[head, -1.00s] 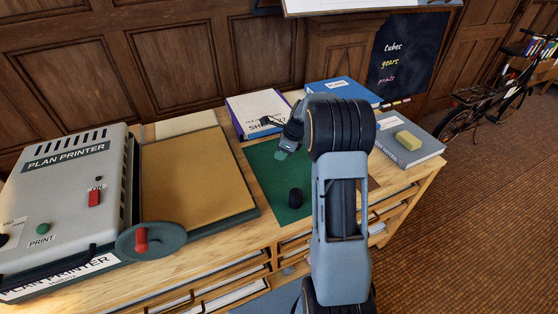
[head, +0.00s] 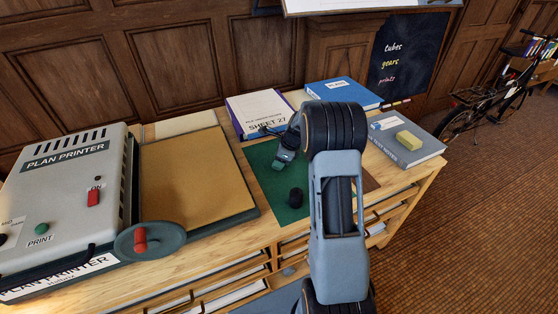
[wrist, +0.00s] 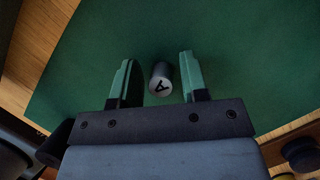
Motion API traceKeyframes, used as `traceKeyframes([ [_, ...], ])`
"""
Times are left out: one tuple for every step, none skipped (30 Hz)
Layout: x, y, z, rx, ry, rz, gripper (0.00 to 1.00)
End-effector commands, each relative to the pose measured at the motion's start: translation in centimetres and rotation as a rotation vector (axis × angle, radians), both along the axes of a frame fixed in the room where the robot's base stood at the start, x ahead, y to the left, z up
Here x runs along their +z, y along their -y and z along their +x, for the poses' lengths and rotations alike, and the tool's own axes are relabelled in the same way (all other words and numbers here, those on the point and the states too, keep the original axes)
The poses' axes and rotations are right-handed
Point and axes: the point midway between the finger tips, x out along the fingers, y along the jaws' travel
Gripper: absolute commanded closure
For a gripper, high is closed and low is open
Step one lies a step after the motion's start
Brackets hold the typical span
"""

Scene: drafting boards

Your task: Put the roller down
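A small grey cylinder marked "A" (wrist: 161,78), which I take to be the roller, shows in the wrist view over the green mat (wrist: 230,60). It is between my gripper's two fingers (wrist: 158,80), with a visible gap on each side, so the gripper is open around it and not touching it. I cannot tell for sure whether it rests on the mat. In the head view my gripper (head: 281,163) is low over the mat (head: 263,188), and the roller cannot be made out there.
The plan printer (head: 70,190) and a tan board (head: 190,175) are left.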

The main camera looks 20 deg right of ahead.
Motion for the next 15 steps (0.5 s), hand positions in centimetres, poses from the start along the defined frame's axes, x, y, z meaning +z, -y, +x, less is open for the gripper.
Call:
traceKeyframes([
  [0.0, 0.0, 0.0, 0.000, 0.000, 0.000, 0.54],
  [0.0, 0.0, 0.0, 0.000, 0.000, 0.000, 0.52],
  [0.0, 0.0, 0.0, 0.000, 0.000, 0.000, 0.52],
  [0.0, 0.0, 0.0, 0.000, 0.000, 0.000, 0.52],
  [0.0, 0.0, 0.0, 0.000, 0.000, 0.000, 0.52],
  [0.0, 0.0, 0.0, 0.000, 0.000, 0.000, 0.52],
  [0.0, 0.0, 0.0, 0.000, 0.000, 0.000, 0.52],
  [0.0, 0.0, 0.0, 0.000, 0.000, 0.000, 0.52],
  [0.1, 0.0, 0.0, 0.000, 0.000, 0.000, 0.52],
  [0.3, 0.0, 0.0, 0.000, 0.001, -0.001, 0.52],
  [0.5, 0.0, 0.0, 0.001, 0.001, -0.001, 0.52],
  [0.7, 0.1, 0.0, -0.001, 0.002, 0.000, 0.52],
  [1.1, 0.2, -0.1, -0.001, 0.002, 0.000, 0.52],
  [1.4, 0.4, -0.2, -0.001, 0.002, 0.000, 0.52],
  [2.0, 0.6, -0.3, 0.000, 0.003, -0.001, 0.52],
])
